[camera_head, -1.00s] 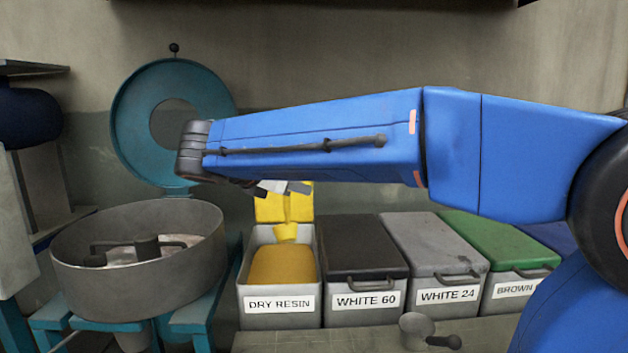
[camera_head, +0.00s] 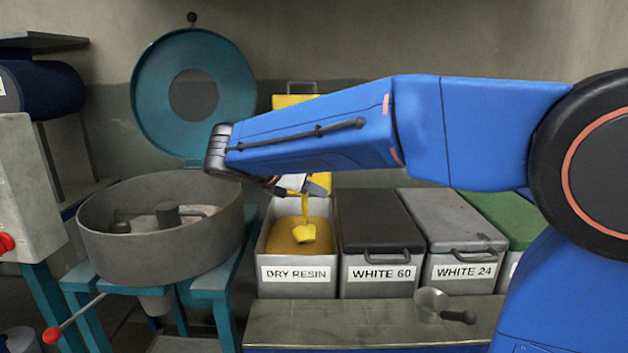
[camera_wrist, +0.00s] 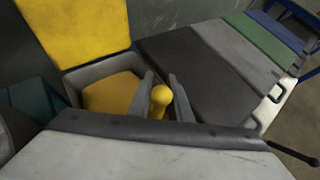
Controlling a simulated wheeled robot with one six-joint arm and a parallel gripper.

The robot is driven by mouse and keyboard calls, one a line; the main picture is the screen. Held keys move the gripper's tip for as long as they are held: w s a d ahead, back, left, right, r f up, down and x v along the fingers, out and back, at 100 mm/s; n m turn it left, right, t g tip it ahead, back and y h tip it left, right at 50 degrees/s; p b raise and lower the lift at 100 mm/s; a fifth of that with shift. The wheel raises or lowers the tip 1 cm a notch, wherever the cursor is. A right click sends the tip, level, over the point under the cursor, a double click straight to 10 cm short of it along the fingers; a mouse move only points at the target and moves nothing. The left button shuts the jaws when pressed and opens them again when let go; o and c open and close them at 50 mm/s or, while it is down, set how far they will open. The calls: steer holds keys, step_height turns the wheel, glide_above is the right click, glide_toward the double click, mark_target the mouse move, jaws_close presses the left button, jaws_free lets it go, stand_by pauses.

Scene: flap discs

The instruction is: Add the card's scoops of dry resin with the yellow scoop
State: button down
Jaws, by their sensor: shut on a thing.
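My gripper (camera_head: 303,188) is shut on the handle of the yellow scoop (camera_head: 304,232). The scoop hangs down over the open dry resin bin (camera_head: 266,240), its bowl at or just above the yellow-brown resin (camera_head: 283,236); I cannot tell whether it touches or holds any. In the wrist view the scoop's rounded handle end (camera_wrist: 161,95) shows between the two fingers, and its bowl is hidden. The bin's yellow lid (camera_head: 290,100) stands open behind, partly hidden by my arm. A grey round mixing pan (camera_head: 105,225) stands to the left. No card is readable.
The closed White 60 bin (camera_head: 380,225) and White 24 bin (camera_head: 450,225) stand right of the resin. A metal scoop (camera_head: 430,304) lies on the bench (camera_head: 350,325) in front. A teal ring-shaped cover (camera_head: 150,85) stands raised behind the pan.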

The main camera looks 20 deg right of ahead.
steer(key=w+f, duration=0.8)
steer(key=s, duration=0.6)
steer(key=shift+w+m+t, duration=0.5)
steer(key=shift+w+t, duration=0.1)
steer(key=shift+w, duration=1.7)
steer(key=s+r+m+t+h, duration=0.1)
steer(key=s+r+t, duration=0.1)
steer(key=r, duration=0.4)
steer(key=s+r+m+t+h, duration=0.1)
steer(key=s+r+m+t, duration=0.1)
steer(key=s+r, duration=0.2)
steer(key=shift+s+r+m+h, duration=0.3)
steer(key=shift+r, duration=1.4)
